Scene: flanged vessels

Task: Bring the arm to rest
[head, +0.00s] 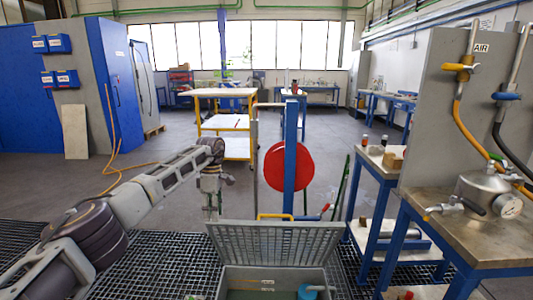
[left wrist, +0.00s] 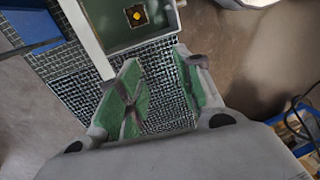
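My left arm reaches in from the left in the head view. Its gripper (head: 211,200) hangs down in the air, near the grey box's raised lid at its left side. In the left wrist view the left gripper (left wrist: 160,78) has its two green-padded fingers spread apart, with nothing between them. Dark floor grating shows through the gap. My right gripper is not in view.
An open grey box (head: 222,283) with its lid up stands in front, holding a blue item. A metal vessel (head: 478,187) with a gauge sits on the right bench. A red disc (head: 289,167) and blue post stand behind the box.

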